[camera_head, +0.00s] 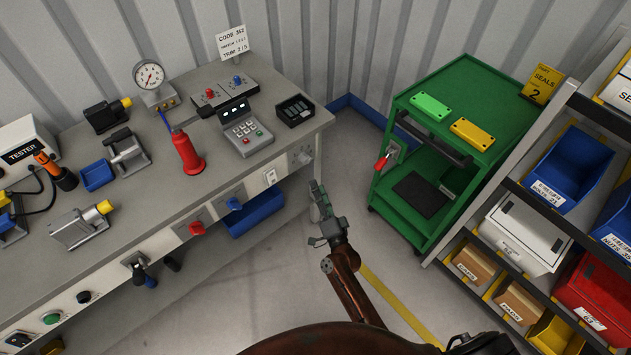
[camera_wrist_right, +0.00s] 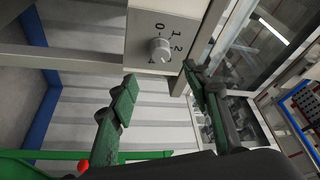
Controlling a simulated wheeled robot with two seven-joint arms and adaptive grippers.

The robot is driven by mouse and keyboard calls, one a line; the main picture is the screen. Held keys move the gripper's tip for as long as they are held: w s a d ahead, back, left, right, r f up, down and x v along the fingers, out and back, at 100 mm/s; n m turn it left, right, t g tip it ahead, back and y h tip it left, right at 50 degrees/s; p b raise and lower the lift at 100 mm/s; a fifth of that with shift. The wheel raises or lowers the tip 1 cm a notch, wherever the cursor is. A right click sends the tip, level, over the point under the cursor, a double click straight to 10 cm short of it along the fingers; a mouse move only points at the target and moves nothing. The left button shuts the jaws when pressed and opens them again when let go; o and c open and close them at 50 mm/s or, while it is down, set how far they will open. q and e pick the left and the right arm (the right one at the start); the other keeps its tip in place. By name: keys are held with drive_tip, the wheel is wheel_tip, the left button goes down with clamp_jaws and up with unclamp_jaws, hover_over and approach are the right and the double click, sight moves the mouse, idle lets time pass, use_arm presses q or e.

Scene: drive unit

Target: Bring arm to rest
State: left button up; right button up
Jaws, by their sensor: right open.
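My right gripper (camera_head: 320,214) is at the end of a reddish-brown arm, in front of the workbench's right end in the head view. Its fingers are apart and nothing is between them. In the right wrist view the two green-grey fingers (camera_wrist_right: 158,88) stand wide apart. A grey rotary knob (camera_wrist_right: 161,50) on a numbered plate lies beyond the fingers, apart from them. My left gripper is not in view.
The workbench (camera_head: 225,75) stands on the left with a red bottle (camera_head: 187,153) and keypad box (camera_head: 245,132) on it. A green cart (camera_head: 490,95) and a bin rack (camera_head: 515,190) stand on the right. Grey floor (camera_head: 270,285) is clear between them.

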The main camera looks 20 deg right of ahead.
drive_tip(key=shift+s, duration=0.15)
idle(0.4)
